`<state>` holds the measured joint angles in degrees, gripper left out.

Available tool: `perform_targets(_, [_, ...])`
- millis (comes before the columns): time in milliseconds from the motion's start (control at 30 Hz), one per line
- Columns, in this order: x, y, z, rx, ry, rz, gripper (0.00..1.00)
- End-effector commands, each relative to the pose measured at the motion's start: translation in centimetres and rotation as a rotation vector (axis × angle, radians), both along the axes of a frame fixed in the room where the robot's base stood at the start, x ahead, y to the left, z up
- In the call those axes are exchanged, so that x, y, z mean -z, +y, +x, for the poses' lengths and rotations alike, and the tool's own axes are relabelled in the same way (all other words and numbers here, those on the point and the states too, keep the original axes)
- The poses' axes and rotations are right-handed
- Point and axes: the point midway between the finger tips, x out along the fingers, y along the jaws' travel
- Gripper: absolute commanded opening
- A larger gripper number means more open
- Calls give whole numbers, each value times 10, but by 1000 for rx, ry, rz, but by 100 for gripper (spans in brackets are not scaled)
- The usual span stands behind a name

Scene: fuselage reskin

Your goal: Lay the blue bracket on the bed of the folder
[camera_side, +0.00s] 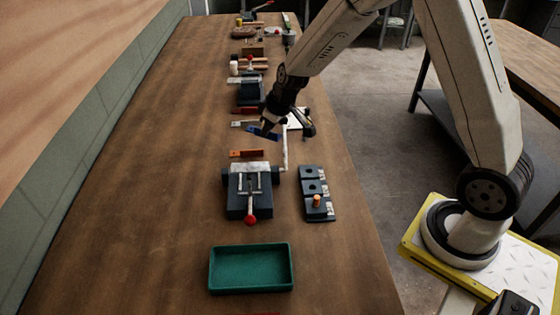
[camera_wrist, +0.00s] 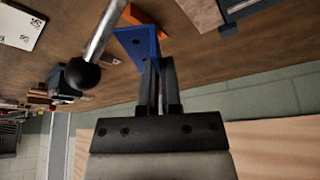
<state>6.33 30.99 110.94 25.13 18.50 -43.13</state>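The blue bracket (camera_side: 262,133) is at the tips of my gripper (camera_side: 268,124), slightly tilted. In the wrist view the bracket (camera_wrist: 134,42) is a flat blue plate with a hole, and the two dark fingers (camera_wrist: 157,66) are close together on its edge. It appears to be held above the bench; the exact height is hard to tell. The dark machine with a pale metal bed (camera_side: 250,168), a red knob and a tall lever, which looks like the folder, stands nearer the side camera. No bracket lies on that bed.
An orange strip (camera_side: 246,153) lies between the bracket and the machine. The tall pale lever (camera_side: 285,150) rises at the machine's right; its black ball (camera_wrist: 82,75) shows large in the wrist view. A dark block rack (camera_side: 316,190) and green tray (camera_side: 251,268) are nearer. The bench's left side is clear.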

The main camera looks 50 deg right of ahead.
Motion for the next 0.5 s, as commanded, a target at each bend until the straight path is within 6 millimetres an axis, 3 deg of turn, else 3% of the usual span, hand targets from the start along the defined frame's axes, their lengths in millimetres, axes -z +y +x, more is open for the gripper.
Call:
perform_targets(233, [-3, 15, -44, 121, 0, 0, 0])
perform_targets(500, [-5, 25, -76, 204, -1, -1, 0])
